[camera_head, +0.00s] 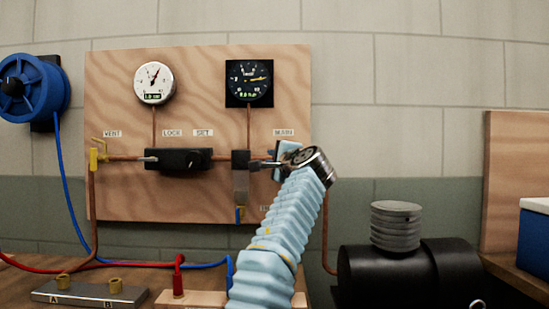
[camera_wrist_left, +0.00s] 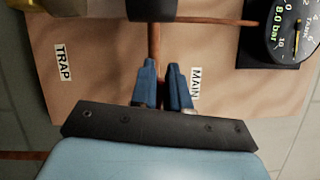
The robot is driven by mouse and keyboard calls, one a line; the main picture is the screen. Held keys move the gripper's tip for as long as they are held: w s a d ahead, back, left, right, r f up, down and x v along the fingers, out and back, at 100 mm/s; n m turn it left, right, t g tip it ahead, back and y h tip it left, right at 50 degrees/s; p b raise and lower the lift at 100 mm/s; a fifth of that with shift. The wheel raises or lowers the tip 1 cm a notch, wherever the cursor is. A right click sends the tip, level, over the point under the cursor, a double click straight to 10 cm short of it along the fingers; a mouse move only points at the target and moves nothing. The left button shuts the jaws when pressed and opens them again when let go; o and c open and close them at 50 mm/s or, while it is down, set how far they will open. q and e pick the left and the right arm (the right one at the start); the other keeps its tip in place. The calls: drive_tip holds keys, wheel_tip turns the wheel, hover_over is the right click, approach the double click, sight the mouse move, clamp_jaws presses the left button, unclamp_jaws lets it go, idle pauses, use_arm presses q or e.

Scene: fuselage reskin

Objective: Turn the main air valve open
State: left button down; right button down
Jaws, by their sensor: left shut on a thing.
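The main air valve sits on the copper pipe below the MAIN label (camera_head: 283,132) at the right of the wooden panel. My left gripper (camera_head: 274,161) is at this spot, with its blue fingers close on either side of the pipe line. In the left wrist view the left gripper (camera_wrist_left: 162,82) is shut on the main valve's handle, which the fingers and the black gripper body mostly hide. I cannot tell the handle's angle. The MAIN label (camera_wrist_left: 195,84) is beside the fingers in that view. My right gripper is not in view.
The panel (camera_head: 200,70) carries a white gauge (camera_head: 154,83), a black gauge (camera_head: 249,80), a black regulator block (camera_head: 178,159) and a yellow vent valve (camera_head: 98,153). A blue hose reel (camera_head: 33,88) hangs left. A black tank (camera_head: 410,272) stands right.

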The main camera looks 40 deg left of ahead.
use_arm(q)
drive_tip(key=shift+f, duration=0.15)
idle(0.4)
drive_tip(key=c, duration=1.2)
unclamp_jaws()
drive_tip(key=shift+s+d+f+b, duration=0.1)
drive_tip(key=shift+s+d+b, duration=0.05)
drive_tip(key=shift+d+b, duration=0.2)
drive_tip(key=r+b+v, duration=0.1)
drive_tip(key=b+v, duration=0.5)
drive_tip(key=v, duration=0.7)
drive_tip(key=shift+f, duration=0.25)
drive_tip(key=shift+o, duration=0.3)
